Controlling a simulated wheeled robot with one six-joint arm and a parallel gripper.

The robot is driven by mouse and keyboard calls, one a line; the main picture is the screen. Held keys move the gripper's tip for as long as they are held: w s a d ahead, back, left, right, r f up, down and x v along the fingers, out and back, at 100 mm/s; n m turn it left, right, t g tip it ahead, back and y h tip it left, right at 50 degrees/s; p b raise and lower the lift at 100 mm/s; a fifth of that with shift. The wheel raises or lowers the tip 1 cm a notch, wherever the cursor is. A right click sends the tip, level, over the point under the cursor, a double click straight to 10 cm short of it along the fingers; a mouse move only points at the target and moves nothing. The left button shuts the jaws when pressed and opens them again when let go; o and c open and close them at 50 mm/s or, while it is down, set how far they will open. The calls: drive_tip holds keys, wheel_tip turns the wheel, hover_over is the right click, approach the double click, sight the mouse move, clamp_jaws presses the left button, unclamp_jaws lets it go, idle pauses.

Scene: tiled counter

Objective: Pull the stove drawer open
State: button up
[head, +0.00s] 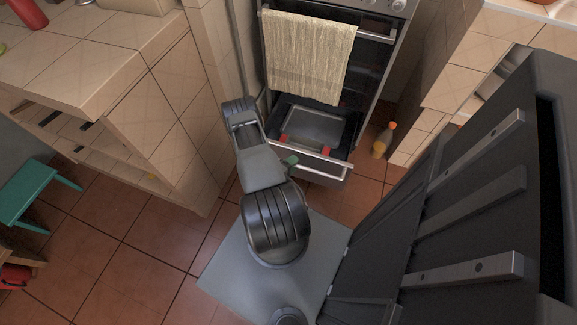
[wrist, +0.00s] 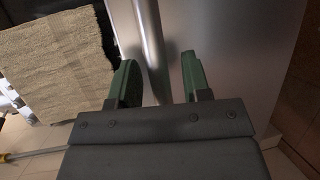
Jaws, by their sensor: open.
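The stove drawer (head: 335,170) stands pulled out at the bottom of the stove, its inside visible from above. Its metal handle (head: 318,161) runs along the front; in the wrist view the handle (wrist: 150,40) is a shiny bar passing between my fingers. The drawer front (wrist: 230,40) is the grey panel beyond it. My gripper (wrist: 160,78) is open, with one green finger on each side of the bar. I cannot tell whether a finger touches it. In the head view my arm hides most of the gripper; a green fingertip shows by the handle's left end.
A towel (head: 310,55) hangs on the oven door's handle above the drawer. A pan-like tray (head: 313,122) lies in the drawer. An orange-topped bottle (head: 384,140) stands on the floor to the right. A tiled counter (head: 175,110) stands at left, beside a teal stool (head: 25,190).

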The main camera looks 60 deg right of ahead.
drive_tip(key=p+v, duration=0.1)
drive_tip(key=v, duration=1.2)
drive_tip(key=shift+w+a+r+p, duration=0.15)
drive_tip(key=shift+w+a+p, duration=0.05)
drive_tip(key=shift+a+p, duration=0.15)
